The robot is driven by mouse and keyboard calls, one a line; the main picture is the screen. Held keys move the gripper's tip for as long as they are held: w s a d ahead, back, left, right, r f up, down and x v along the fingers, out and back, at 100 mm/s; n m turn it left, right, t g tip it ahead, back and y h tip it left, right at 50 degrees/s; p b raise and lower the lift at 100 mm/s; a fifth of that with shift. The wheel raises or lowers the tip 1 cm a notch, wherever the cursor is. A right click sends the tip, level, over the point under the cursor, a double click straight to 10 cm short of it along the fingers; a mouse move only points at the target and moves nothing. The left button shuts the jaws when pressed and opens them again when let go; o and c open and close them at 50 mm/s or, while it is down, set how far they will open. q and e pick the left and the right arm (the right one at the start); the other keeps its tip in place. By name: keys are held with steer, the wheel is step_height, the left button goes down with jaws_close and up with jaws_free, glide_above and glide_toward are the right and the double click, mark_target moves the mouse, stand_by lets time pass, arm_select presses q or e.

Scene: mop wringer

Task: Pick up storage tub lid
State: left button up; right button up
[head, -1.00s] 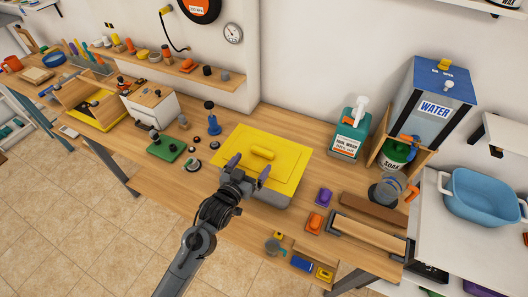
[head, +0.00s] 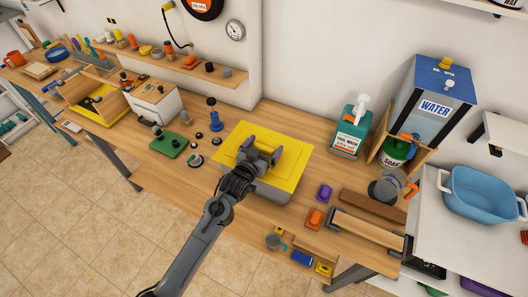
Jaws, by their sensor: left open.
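The storage tub lid (head: 291,163) is a flat yellow panel with a raised rim. It sits on the grey tub (head: 272,194) in the middle of the bench. My left gripper (head: 263,149) is over the middle of the lid, with its fingers spread apart at the lid's handle. The gripper mostly hides the handle, and I cannot tell whether the fingers touch it. My right gripper is not in view.
A green board (head: 168,145) and a blue upright tool (head: 214,115) stand left of the lid. A teal wash bottle (head: 349,132) stands behind right.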

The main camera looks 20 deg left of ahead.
arm_select(q)
steer(key=c, duration=0.7)
steer(key=shift+c, duration=0.2)
steer(key=shift+r, duration=0.1)
